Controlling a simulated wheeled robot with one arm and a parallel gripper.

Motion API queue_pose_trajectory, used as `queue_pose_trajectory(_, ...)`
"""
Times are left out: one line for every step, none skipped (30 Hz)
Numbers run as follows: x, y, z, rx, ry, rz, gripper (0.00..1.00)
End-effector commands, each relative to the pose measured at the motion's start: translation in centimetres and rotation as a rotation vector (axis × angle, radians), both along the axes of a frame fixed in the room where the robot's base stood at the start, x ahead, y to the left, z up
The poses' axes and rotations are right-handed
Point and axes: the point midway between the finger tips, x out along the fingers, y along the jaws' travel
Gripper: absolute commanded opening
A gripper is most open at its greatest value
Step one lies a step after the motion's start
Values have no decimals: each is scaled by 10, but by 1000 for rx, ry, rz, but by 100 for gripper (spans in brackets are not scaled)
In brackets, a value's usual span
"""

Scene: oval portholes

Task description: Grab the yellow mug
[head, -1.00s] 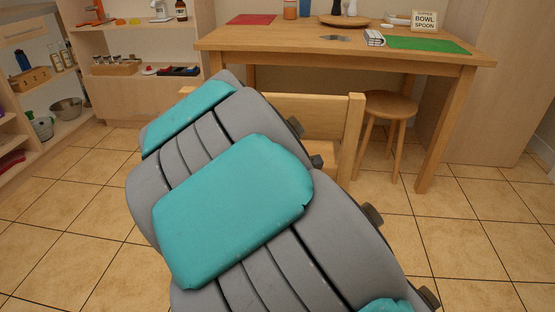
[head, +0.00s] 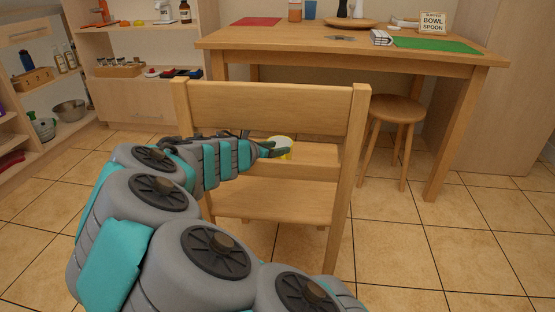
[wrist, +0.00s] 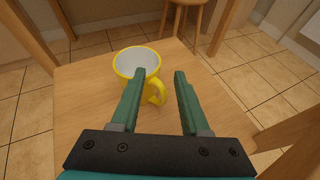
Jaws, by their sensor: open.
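The yellow mug (wrist: 133,64) stands upright on the wooden chair's seat (wrist: 88,120) in the wrist view. Its inside is white, and its handle (wrist: 158,93) points toward the right and toward me. My gripper (wrist: 165,73) is open, with its two green fingers apart. The left finger overlaps part of the mug in the picture, and the handle shows between the fingers. I cannot tell whether a finger touches the mug. In the head view the mug (head: 283,143) shows small behind the chair back, with my gripper (head: 274,151) at it.
The chair's backrest (head: 265,108) stands between my body and the seat. A table (head: 350,55) with several items is behind the chair. A round stool (head: 399,110) stands to the right. Shelves (head: 35,90) are at the left. Tiled floor is open at the right.

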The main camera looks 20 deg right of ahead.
Motion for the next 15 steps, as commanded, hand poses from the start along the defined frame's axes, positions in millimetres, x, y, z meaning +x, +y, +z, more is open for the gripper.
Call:
queue_pose_trajectory(2, -4, -2, 0, 1, -3, 45)
queue_pose_trajectory(3, -7, -4, 0, 1, -4, 45)
queue_pose_trajectory(4, -10, -5, 0, 1, -5, 45)
queue_pose_trajectory(5, -12, -6, 0, 1, -6, 45)
queue_pose_trajectory(6, -14, -7, 0, 1, -6, 45)
queue_pose_trajectory(7, -16, -8, 0, 1, -6, 45)
queue_pose_trajectory(8, -17, -9, 0, 1, -6, 45)
queue_pose_trajectory(9, -19, -11, 0, 1, -6, 45)
queue_pose_trajectory(11, -22, -13, -1, 2, -7, 45)
queue_pose_trajectory(13, -24, -15, -1, 2, -7, 45)
queue_pose_trajectory(15, -27, -17, -1, 2, -8, 45)
queue_pose_trajectory(18, -31, -20, 1, 2, -8, 45)
queue_pose_trajectory(20, -33, -23, 1, 2, -8, 45)
queue_pose_trajectory(23, -36, -25, 1, 1, -8, 45)
queue_pose_trajectory(26, -39, -26, 2, 1, -7, 45)
